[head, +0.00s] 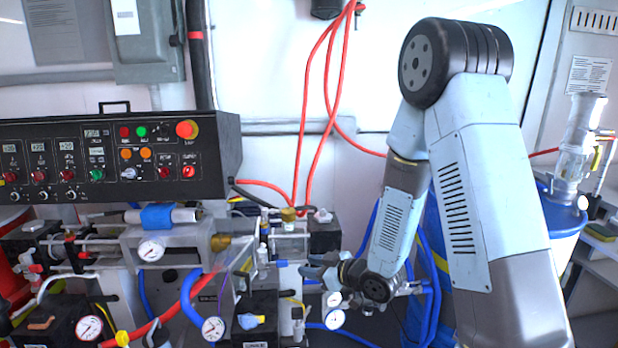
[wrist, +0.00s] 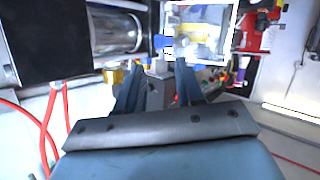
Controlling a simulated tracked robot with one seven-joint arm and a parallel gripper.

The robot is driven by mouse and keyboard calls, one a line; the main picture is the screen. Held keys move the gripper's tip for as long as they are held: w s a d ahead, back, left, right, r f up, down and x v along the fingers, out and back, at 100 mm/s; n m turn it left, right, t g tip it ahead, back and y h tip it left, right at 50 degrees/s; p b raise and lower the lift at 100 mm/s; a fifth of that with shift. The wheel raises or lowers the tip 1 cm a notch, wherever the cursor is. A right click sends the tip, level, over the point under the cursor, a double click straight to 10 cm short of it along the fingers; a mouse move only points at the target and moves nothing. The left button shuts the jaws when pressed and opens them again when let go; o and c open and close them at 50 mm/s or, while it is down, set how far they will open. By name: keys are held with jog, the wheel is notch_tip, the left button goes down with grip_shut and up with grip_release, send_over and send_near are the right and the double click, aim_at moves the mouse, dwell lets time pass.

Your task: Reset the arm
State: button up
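My arm reaches down on the right of the head view, its wrist bent toward the machine. My gripper (head: 312,266) points left at the proportioner's fittings, close to a small clear-and-blue fitting (head: 264,254). Whether it touches anything there cannot be told. In the wrist view, my gripper (wrist: 159,70) shows two blue-grey fingers spread apart. A grey block (wrist: 156,92) shows in the gap between them, but neither finger is visibly closed on it. A blue knob (wrist: 162,41) lies just beyond the fingertips.
The black control panel (head: 110,195) overhangs the machine on the left. Pressure gauges (head: 150,251) and blue hoses crowd the space below. Red hoses (head: 303,130) hang behind my gripper. A blue drum (head: 560,215) with a clear pump stands at the right, behind my arm.

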jog(key=s+d+r+m+t+h, duration=0.15)
jog(key=d+r+m+h, duration=0.45)
jog(key=d+r+h, duration=0.75)
jog(key=s+d+r+m+g+y, duration=0.1)
jog(key=s+r, duration=0.5)
jog(key=s, duration=0.6)
jog(key=s+d+r+m+g+y, duration=0.1)
jog(key=s+d+r+m+g, duration=0.2)
jog(key=s+d+r+m, duration=0.2)
jog(key=shift+s+d+r+m+g, duration=0.4)
jog(key=shift+s+d, duration=1.15)
jog(key=shift+s, duration=1.85)
jog(key=shift+o, duration=0.5)
